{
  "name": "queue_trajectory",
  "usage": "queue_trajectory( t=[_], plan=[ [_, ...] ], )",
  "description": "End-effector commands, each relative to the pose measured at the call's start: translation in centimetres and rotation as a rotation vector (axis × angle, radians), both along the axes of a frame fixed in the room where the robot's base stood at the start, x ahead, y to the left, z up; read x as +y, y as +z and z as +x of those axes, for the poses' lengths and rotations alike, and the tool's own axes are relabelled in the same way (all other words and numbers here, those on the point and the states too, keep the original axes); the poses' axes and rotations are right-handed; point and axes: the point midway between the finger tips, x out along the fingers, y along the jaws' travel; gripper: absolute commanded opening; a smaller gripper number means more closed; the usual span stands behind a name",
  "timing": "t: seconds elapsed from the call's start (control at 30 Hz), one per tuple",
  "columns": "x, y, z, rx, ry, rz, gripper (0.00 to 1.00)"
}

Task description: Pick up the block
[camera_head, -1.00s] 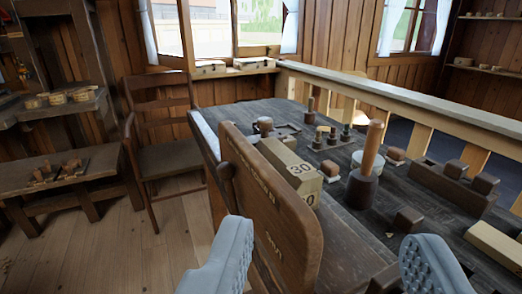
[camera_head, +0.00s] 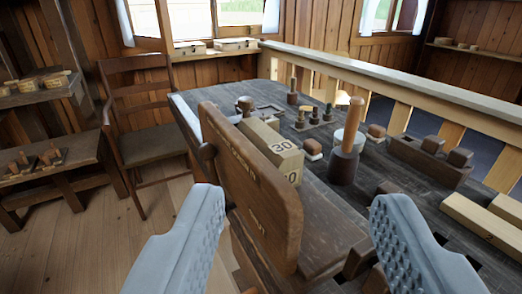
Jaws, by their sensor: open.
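A pale wooden block marked 30 (camera_head: 273,146) lies on the dark workbench (camera_head: 318,196), partly hidden behind an upright wooden board with carved lettering (camera_head: 246,190). My gripper (camera_head: 296,225) is open and empty, with its two grey ribbed fingers wide apart at the bottom of the picture. The board stands between the fingers in the picture, and the block shows beyond it. I cannot tell how far the fingers are from the board. The lower part of the block is hidden by the board.
A mallet with an upright handle (camera_head: 347,145) stands right of the block. Several small pegs and brushes stand behind it. A dark wooden holder (camera_head: 428,160) and a pale bar (camera_head: 486,222) lie at the right. A chair (camera_head: 147,140) stands left of the bench.

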Motion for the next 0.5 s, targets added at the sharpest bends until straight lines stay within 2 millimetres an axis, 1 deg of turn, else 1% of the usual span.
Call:
queue_trajectory(
  t=[0.23,0.27,0.3,0.37,0.4,0.43,0.47,0.5],
  plan=[
    [0.0,0.0,0.0,0.000,0.000,0.000,0.52],
    [0.0,0.0,0.0,0.000,0.000,0.000,0.54],
    [0.0,0.0,0.0,0.001,0.000,0.000,0.62],
    [0.0,0.1,0.2,0.007,-0.001,-0.001,0.73],
    [-0.1,0.1,0.4,0.016,-0.002,-0.001,0.81],
    [-0.1,0.1,0.7,0.027,-0.003,-0.002,0.87],
    [-0.2,0.2,1.1,0.040,-0.005,-0.002,0.90],
    [-0.3,0.2,1.6,0.063,-0.007,-0.003,0.90]
  ],
)
